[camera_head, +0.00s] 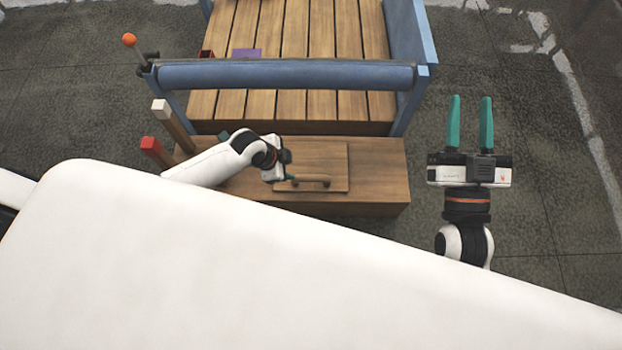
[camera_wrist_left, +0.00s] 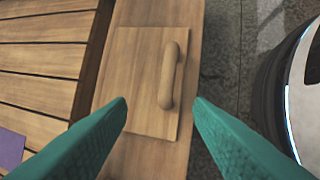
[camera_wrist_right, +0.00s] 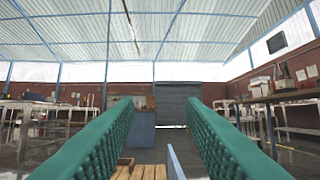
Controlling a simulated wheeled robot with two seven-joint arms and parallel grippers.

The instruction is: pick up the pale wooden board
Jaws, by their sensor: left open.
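The pale wooden board (camera_head: 328,160) lies flat on a low wooden bench (camera_head: 380,180). It is a square panel with a raised bar handle along one edge. In the left wrist view the board (camera_wrist_left: 140,75) and its handle (camera_wrist_left: 169,75) show clearly between and beyond the fingers. My left gripper (camera_head: 292,179) is open at the board's left part, near the handle; its fingers are mostly hidden in the head view. In the left wrist view nothing is between the fingertips (camera_wrist_left: 160,100). My right gripper (camera_head: 470,98) is open and empty, off to the right over the floor.
A slatted wooden platform (camera_head: 295,105) with a blue padded rail (camera_head: 285,76) stands behind the bench. Posts with a red block (camera_head: 151,146), a white block (camera_head: 160,108) and an orange ball (camera_head: 129,40) stand at left. A purple sheet (camera_head: 246,53) lies on the slats.

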